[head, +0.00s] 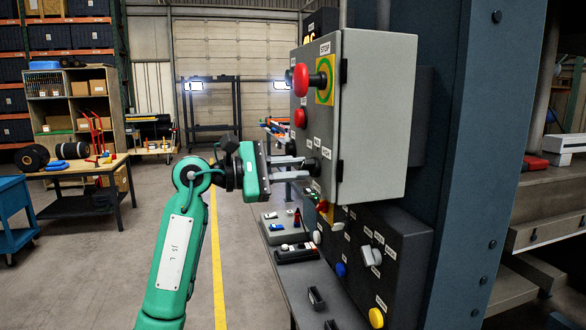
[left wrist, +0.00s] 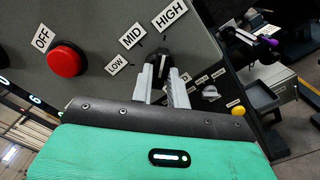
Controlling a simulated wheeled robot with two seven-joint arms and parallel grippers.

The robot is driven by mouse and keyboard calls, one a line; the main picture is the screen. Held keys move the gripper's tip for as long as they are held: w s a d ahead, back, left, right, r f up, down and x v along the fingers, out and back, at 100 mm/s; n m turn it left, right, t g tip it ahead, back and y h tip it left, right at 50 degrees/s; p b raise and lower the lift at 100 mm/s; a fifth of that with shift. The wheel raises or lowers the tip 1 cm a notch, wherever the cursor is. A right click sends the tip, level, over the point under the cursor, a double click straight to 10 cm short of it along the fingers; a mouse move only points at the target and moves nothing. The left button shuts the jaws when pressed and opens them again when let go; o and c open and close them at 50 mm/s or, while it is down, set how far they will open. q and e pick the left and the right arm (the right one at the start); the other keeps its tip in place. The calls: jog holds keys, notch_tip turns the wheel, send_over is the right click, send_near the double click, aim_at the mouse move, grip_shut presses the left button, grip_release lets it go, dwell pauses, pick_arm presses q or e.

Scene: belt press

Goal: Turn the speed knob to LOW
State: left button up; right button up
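The speed knob (left wrist: 161,57) is a small black knob on the face of the grey control box (head: 375,120). In the left wrist view, the labels LOW (left wrist: 116,66), MID (left wrist: 132,36) and HIGH (left wrist: 170,15) fan around it. The knob's upper part lies towards the MID and HIGH side; its exact setting is unclear. My left gripper (head: 304,167) faces the box, its two fingertips on either side of the knob. The fingers are apart with the knob between them; whether they touch it is unclear. My right gripper is not in view.
A red mushroom STOP button (head: 301,80) sticks out above, with a smaller red button (head: 300,118) marked OFF below it. A dark lower panel (head: 405,250) carries more knobs and buttons, including a yellow one (head: 376,317). Open floor lies to the left.

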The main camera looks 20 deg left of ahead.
pick_arm(q)
grip_shut()
jog(key=shift+n, duration=0.4)
jog(key=n, duration=0.3)
jog(key=shift+a+n, duration=0.1)
jog(key=shift+n, duration=0.2)
jog(key=n, duration=0.2)
jog(key=shift+w+n, duration=0.1)
jog(key=shift+n, duration=0.3)
jog(key=shift+w+a+n+p, duration=0.1)
jog(key=shift+n+p, duration=1.3)
jog(key=shift+n, duration=1.75)
jog(key=shift+w+n+p, duration=0.1)
jog(key=shift+n+p, duration=1.3)
jog(key=shift+n, duration=1.75)
